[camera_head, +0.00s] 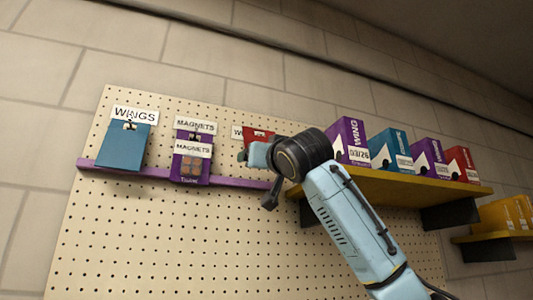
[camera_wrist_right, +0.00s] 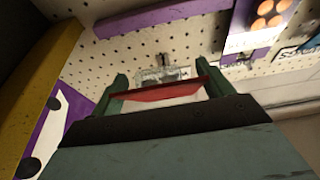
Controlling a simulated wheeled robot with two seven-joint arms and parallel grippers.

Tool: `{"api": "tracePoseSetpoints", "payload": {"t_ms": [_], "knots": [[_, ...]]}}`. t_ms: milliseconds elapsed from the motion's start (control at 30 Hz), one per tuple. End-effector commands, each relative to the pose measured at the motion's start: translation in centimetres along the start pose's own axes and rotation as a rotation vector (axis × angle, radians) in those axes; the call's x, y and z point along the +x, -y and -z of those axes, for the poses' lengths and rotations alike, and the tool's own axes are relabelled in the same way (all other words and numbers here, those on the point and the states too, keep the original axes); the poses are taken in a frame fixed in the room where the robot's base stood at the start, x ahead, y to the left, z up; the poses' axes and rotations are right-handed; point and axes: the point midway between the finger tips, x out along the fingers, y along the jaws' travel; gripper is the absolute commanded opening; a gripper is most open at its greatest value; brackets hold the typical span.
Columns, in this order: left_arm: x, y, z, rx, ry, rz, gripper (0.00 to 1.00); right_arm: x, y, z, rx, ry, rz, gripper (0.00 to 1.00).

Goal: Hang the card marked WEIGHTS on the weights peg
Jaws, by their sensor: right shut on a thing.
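My right gripper (camera_head: 249,152) is at the pegboard and is shut on a red card (camera_head: 258,134). In the right wrist view the red card (camera_wrist_right: 168,92) spans between the two green fingers. Its printed face is not readable. A white sign starting with W (camera_head: 237,131), partly hidden by the card and gripper, is on the board behind it. In the wrist view a metal peg with a clear plate (camera_wrist_right: 163,72) is just beyond the card. I cannot tell whether the card is on the peg. My left gripper is not in view.
A blue card (camera_head: 122,147) hangs under the WINGS sign (camera_head: 135,115). A purple MAGNETS card (camera_head: 190,168) hangs under the MAGNETS sign (camera_head: 195,126). A purple rail (camera_head: 234,180) crosses the board below. A yellow shelf (camera_head: 420,186) with several boxes stands close to the right.

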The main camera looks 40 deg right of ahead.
Motion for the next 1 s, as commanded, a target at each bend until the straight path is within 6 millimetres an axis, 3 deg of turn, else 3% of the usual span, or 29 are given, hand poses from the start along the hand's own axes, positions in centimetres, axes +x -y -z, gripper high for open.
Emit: {"api": "tracePoseSetpoints", "payload": {"t_ms": [567,1000], "knots": [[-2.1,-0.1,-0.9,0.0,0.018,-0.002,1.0,3.3,-0.1,-1.2,-0.001,0.0,-0.001,0.58],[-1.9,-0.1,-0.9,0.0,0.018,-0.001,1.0,4.2,0.0,-2.4,0.0,-0.001,0.0,0.58]]}}
